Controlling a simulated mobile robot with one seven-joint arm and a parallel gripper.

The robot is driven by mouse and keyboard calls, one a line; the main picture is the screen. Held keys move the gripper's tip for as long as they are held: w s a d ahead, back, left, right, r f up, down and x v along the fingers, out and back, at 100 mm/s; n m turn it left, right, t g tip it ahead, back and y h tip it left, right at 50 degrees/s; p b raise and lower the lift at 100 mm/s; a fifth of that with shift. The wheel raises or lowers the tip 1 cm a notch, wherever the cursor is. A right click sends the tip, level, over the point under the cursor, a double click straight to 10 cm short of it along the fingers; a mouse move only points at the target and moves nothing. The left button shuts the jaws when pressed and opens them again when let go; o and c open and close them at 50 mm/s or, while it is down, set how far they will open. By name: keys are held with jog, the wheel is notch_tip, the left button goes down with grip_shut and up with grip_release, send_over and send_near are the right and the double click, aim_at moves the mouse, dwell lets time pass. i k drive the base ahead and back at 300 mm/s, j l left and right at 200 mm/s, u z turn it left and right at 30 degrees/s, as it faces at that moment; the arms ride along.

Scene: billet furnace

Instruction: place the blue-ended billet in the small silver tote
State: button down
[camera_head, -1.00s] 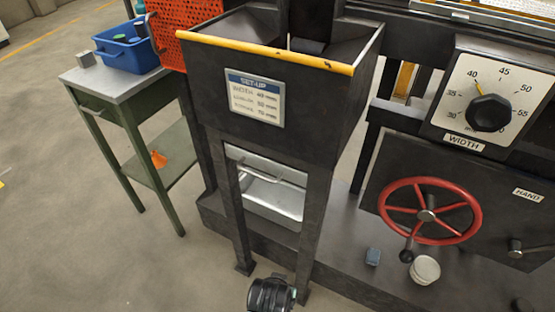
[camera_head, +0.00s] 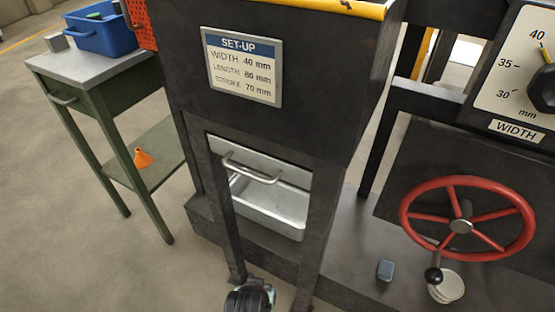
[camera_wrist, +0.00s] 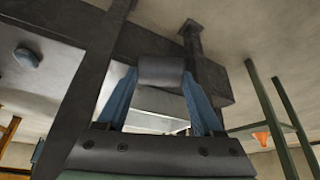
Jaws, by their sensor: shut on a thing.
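My gripper (camera_wrist: 160,74) shows in the wrist view, its two blue fingers shut on a dark grey billet (camera_wrist: 161,71) held crosswise at the fingertips. No blue end shows on this billet, so I cannot tell its end colour. In the head view a small silver tote (camera_head: 270,207) sits in the opening under the dark hopper, below a silver panel with a bar handle. Silver metal also shows between my fingers in the wrist view, beyond the billet and apart from it. The fingers and billet do not show in the head view.
Dark legs (camera_head: 317,240) flank the tote's opening. A blue-grey block (camera_head: 385,270) and pale discs (camera_head: 446,288) lie on the machine's ledge near a red handwheel (camera_head: 467,220). At left stands a green table (camera_head: 85,66) with a blue bin (camera_head: 103,35) and an orange funnel (camera_head: 143,158).

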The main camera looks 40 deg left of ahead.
aim_at(276, 205)
jog(key=i+j, duration=1)
